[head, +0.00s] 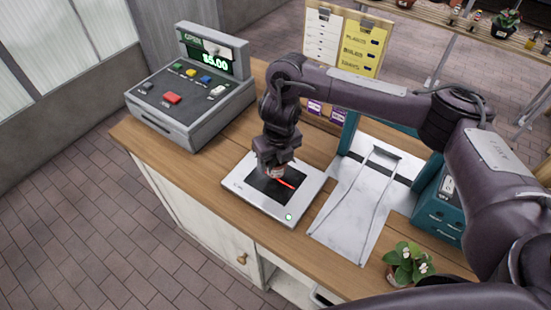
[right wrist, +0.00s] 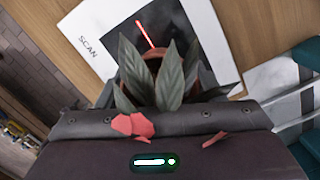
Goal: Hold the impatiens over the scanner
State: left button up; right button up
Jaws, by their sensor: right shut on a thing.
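My right gripper (head: 273,168) is shut on a potted plant, which I take to be the impatiens, and holds it above the scanner. In the right wrist view the impatiens (right wrist: 155,80) has long pointed dark green leaves and coral-red petals, with part of an orange-brown pot rim behind the leaves. In the head view the gripper hides most of the plant. The scanner (head: 237,185) is a flat white plate with a dark window, a red light line and a small green light. It also shows in the right wrist view (right wrist: 88,28). My left gripper is out of view.
A grey cash register (head: 190,95) reading $5.00 stands at the counter's left end. Right of the scanner is a grey-white tray (head: 345,220) by a teal box (head: 440,208). A white-flowered potted plant (head: 408,262) stands near the front right of the wooden counter (head: 200,172).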

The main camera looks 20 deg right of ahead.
jog(key=shift+r, duration=0.15)
notch_tip(320, 180, up, 10)
jog(key=p, duration=0.9)
jog(key=shift+p, duration=0.35)
